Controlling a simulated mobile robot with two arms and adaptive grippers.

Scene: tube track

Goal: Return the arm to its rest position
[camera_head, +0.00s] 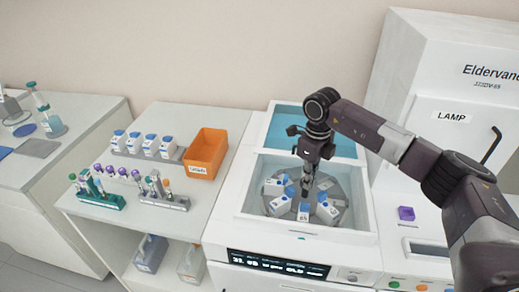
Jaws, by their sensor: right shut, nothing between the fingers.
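My right arm reaches in from the right, and my right gripper (306,190) points down into the open chamber of the white machine (345,238). The gripper is shut and its fingers hold nothing. It is over the round grey rotor (338,185), where several small white boxes with blue tops sit around the middle. One white box (327,213) is to the right of the fingertips and another (275,187) is to the left. Whether the fingertips touch anything is too small to tell. My left gripper is not in view.
An orange bin (207,152) stands on the white table left of the machine, by a row of white boxes (150,146) and racks of tubes (95,195). The tall white Eldervane cabinet (440,80) is close behind my right arm. A purple block (406,213) sits at right.

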